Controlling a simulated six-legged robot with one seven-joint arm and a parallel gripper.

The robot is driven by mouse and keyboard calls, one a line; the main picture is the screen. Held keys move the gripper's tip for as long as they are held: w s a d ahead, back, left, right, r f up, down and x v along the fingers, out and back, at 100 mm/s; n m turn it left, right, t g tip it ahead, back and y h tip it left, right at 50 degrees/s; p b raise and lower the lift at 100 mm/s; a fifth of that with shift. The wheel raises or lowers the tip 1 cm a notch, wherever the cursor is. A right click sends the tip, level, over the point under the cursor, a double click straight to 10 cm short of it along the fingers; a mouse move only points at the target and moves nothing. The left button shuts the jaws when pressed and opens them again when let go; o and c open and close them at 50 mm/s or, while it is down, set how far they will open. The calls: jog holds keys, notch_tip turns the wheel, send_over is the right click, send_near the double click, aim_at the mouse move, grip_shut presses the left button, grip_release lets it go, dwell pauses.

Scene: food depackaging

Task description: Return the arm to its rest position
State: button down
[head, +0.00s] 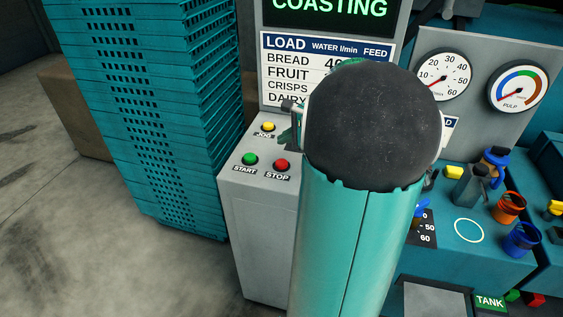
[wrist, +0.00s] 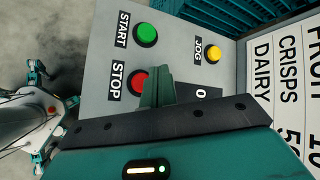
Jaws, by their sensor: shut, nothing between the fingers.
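My gripper (wrist: 158,86) is shut and empty in the wrist view, its teal fingers close together. The fingers overlap the edge of the red STOP button (wrist: 137,80) in the picture; I cannot tell whether they touch it. The green START button (wrist: 146,34) and the yellow JOG button (wrist: 212,53) are clear of the fingers. In the head view my teal arm, with its dark rounded joint, stands large in the middle and hides most of the gripper. The grey control panel (head: 257,245) shows to the left of the arm.
A tall stack of teal crates (head: 155,110) stands left of the panel. A screen (head: 330,12) reads COASTING above a LOAD chart (head: 290,75). Open floor lies at lower left.

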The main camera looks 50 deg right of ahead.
dwell(0.7)
jog(key=a+r+n+g+y, duration=0.1)
jog(key=a+r+n+g, duration=0.25)
jog(key=a+n, duration=1.15)
jog(key=s+a+n+h, duration=0.1)
jog(key=s+a+n, duration=0.4)
jog(key=a, duration=0.5)
jog(key=s+a+r+n+h, duration=0.1)
jog(key=s+a+n, duration=0.4)
jog(key=a, duration=0.5)
jog(key=shift+s+a+r, duration=0.2)
jog(key=shift+s+a, duration=0.05)
jog(key=shift+s, duration=0.85)
